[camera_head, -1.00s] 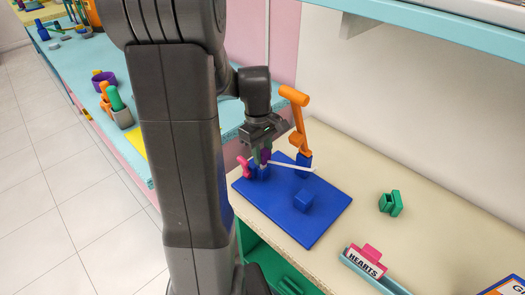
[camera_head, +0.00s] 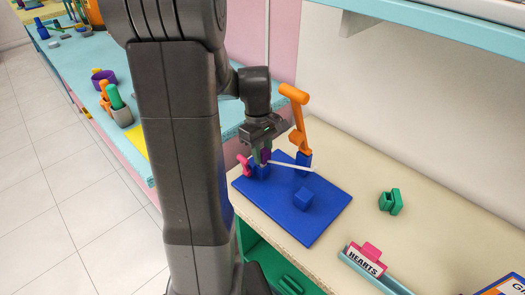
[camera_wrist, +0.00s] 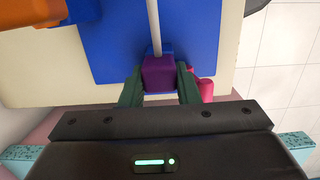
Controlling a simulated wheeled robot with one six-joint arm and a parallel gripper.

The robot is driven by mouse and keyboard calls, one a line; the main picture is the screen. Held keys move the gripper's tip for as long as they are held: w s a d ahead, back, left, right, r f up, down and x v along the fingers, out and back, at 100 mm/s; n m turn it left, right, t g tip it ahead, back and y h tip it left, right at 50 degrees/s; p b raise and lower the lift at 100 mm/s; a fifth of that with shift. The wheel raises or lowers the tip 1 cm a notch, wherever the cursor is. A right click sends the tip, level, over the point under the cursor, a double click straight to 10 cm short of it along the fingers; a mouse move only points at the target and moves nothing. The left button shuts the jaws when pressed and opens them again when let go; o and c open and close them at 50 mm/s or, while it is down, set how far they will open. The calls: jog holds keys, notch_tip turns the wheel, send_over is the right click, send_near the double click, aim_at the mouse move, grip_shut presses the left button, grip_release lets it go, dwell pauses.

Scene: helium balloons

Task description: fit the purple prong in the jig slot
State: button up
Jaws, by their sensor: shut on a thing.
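My gripper (camera_head: 261,156) is shut on the purple prong (camera_wrist: 160,74), with a dark green finger on each side of it in the wrist view. The prong also shows as a small purple patch in the head view (camera_head: 266,155). A thin white rod (camera_head: 292,165) runs from the prong across the board. The blue jig board (camera_head: 315,228) lies on the table. The prong is at a small blue block (camera_head: 260,172) near the board's far left corner. The slot is hidden, and I cannot tell how deep the prong sits in it.
An orange lever (camera_head: 297,115) stands on a blue post behind the rod. A pink part (camera_head: 244,164) is beside the block. A blue cube (camera_head: 303,198) is on the board. A green part (camera_head: 391,202) and a tray with a HEARTS card (camera_head: 366,262) lie right. Bare table lies between.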

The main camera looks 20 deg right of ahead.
jog(key=shift+f+b, duration=0.55)
jog(key=shift+f, duration=0.35)
jog(key=o, duration=1.1)
jog(key=shift+c, duration=0.2)
jog(key=shift+r, duration=0.1)
jog(key=r+p, duration=0.4)
jog(key=r, duration=0.1)
jog(key=r+p, duration=0.2)
jog(key=shift+w+a+r, duration=0.15)
jog(key=shift+w, duration=0.2)
jog(key=shift+w+r+p, duration=0.15)
jog(key=shift+r+p, duration=0.15)
jog(key=shift+p, duration=0.15)
